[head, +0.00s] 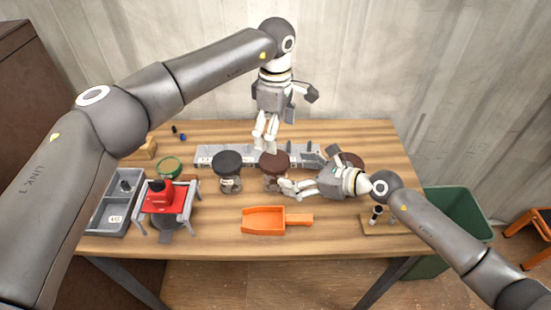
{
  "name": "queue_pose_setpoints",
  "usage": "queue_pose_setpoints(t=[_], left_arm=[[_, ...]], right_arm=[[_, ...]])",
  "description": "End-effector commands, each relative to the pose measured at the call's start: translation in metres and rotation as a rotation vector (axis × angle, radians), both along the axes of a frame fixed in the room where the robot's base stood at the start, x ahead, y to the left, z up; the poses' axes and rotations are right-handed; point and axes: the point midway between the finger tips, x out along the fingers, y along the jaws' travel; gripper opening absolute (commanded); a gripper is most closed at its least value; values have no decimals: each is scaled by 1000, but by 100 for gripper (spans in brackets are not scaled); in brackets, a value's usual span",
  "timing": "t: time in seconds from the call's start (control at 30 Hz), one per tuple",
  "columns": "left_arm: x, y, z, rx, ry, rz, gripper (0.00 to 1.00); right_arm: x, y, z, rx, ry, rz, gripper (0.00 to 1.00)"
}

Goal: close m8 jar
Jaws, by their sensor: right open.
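Several jars stand in a row along a grey rail. One has a black lid (228,163), one a brown lid (274,160), and a third brown lid (352,160) is partly hidden behind my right gripper. No label is readable, so I cannot tell which is the m8 jar. My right gripper (285,188) is open and lies sideways, its fingertips at the glass body of the middle brown-lidded jar; contact is unclear. My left gripper (264,147) points down just behind and left of that jar's lid; whether its fingers are shut is unclear.
An orange scoop (264,220) lies at the table's front. A red device on a grey frame (162,198), a grey divided bin (109,217) and a green ring (168,167) are at left. A wooden block (378,228) with upright pieces is at right. A green bin (455,213) stands beyond.

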Motion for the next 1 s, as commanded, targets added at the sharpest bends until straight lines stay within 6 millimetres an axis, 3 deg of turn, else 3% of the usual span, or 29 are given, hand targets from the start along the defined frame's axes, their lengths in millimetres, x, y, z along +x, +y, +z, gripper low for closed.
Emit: queue_pose_setpoints(t=[0.47, 1.0], left_arm=[[0, -1, 0, -2, 1, 0, 90], [0, -1, 0, -2, 0, 0, 90]], right_arm=[[3, 5, -2, 3, 2, 0, 86], [35, 55, -27, 3, 1, -1, 86]])
